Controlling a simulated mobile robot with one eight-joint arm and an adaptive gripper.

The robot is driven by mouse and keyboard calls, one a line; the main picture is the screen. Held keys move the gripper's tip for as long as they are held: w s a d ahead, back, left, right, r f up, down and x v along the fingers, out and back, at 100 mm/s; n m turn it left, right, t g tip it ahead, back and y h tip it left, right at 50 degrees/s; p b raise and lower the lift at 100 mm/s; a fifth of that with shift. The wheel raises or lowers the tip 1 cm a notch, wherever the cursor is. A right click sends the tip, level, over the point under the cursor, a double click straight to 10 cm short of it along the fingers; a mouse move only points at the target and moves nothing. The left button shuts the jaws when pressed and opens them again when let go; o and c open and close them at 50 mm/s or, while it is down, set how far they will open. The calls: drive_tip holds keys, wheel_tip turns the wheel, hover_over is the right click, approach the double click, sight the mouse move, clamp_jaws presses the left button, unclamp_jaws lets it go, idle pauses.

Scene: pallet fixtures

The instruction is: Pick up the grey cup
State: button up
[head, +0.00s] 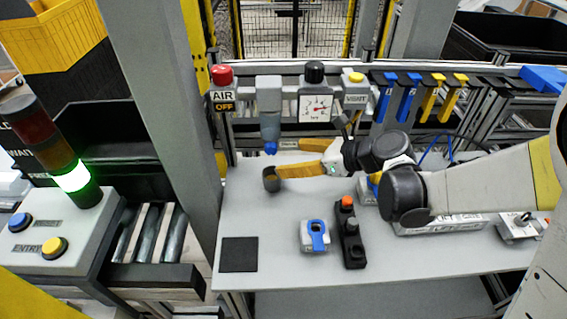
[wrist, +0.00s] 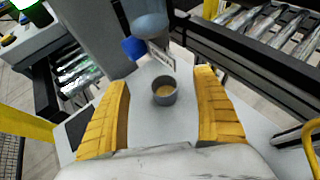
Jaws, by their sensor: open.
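The grey cup (head: 271,180) stands upright at the back left of the light grey table (head: 285,218), near the grey column. In the wrist view the cup (wrist: 164,91) lies ahead between the two yellow fingers, and its inside looks brownish. My gripper (head: 293,159) is open, with its yellow fingers pointing left toward the cup. In the wrist view my gripper (wrist: 162,92) has a finger on each side, with clear gaps to the cup. In the head view the near finger's tip overlaps the cup's right edge; whether they touch cannot be told.
A blue-tipped grey air unit (head: 270,120) hangs just behind the cup. A black square pad (head: 239,255) lies at the front left. A blue-and-white device (head: 315,236) and a black control box with an orange button (head: 350,232) sit at the middle. The table between pad and cup is clear.

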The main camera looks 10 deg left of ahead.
drive_tip(key=b, duration=0.3)
approach(273, 178)
drive_tip(key=shift+s+a+r, duration=0.55)
drive_tip(key=shift+s+a, duration=0.2)
drive_tip(key=shift+a, duration=0.05)
drive_tip(key=b+x, duration=0.2)
drive_tip(key=x, duration=0.5)
drive_tip(key=shift+w+a+b, duration=0.1)
drive_tip(key=shift+a+b, duration=0.15)
drive_tip(key=shift+b, duration=0.1)
drive_tip(key=c, duration=1.4)
drive_tip(key=shift+o, duration=0.2)
drive_tip(key=shift+r, duration=0.1)
